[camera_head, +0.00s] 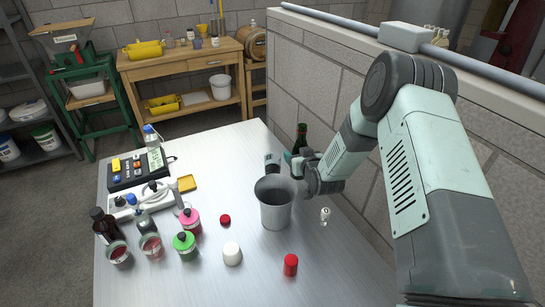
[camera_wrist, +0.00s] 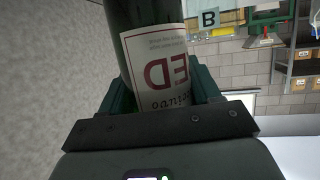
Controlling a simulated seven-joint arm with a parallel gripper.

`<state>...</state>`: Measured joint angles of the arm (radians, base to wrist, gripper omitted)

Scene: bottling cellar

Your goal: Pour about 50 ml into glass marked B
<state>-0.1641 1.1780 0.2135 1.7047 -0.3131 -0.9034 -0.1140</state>
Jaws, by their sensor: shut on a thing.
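In the head view I cannot read which glass is B.
The metal bucket (camera_head: 275,208) stands in front of my gripper. Two glasses with red contents (camera_head: 118,254) (camera_head: 150,247), pink (camera_head: 190,222) and green (camera_head: 184,246) bottles, a white cap (camera_head: 232,254) and a red cap (camera_head: 290,265) stand on the table. A block wall (camera_head: 330,90) rises close behind.

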